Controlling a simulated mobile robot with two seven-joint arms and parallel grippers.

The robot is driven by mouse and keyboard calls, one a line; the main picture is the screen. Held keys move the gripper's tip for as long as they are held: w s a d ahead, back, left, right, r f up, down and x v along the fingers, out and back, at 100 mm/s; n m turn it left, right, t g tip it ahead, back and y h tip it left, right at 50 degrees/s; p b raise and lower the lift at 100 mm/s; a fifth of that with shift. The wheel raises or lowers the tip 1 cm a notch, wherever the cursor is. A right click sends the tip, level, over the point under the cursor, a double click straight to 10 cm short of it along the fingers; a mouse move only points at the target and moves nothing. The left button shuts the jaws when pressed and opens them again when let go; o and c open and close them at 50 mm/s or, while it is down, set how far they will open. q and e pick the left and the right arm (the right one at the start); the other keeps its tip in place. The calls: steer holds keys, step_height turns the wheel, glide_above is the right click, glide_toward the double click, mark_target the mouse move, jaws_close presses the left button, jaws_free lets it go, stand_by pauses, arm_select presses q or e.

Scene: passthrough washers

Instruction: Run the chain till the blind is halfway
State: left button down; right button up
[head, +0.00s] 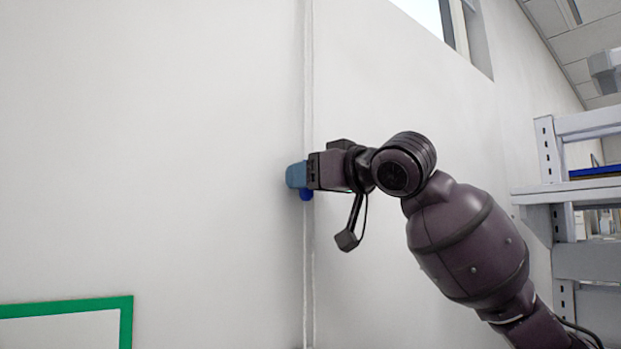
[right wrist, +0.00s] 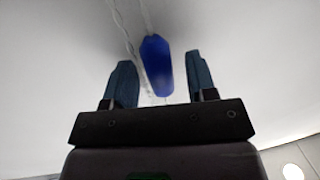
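The chain (head: 308,85) hangs as two thin pale strands down the white wall in the head view; its beads also show in the right wrist view (right wrist: 121,27). A dark blue grip piece on the chain shows just below my fingers in the head view (head: 306,195) and between the fingers in the right wrist view (right wrist: 157,66). My right gripper (head: 297,175) is at the chain, its blue fingers apart with a gap on each side of the blue piece. I cannot make out the blind. My left gripper is not in view.
A window (head: 440,20) is high on the wall at the top. A grey metal shelf rack (head: 570,190) stands at the right. A green-framed board (head: 75,308) is on the wall at the lower left.

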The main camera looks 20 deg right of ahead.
steer(key=shift+s, duration=0.1)
steer(key=b+v, duration=0.1)
steer(key=v, duration=0.9)
steer(key=shift+s+d, duration=0.15)
steer(key=shift+s, duration=0.15)
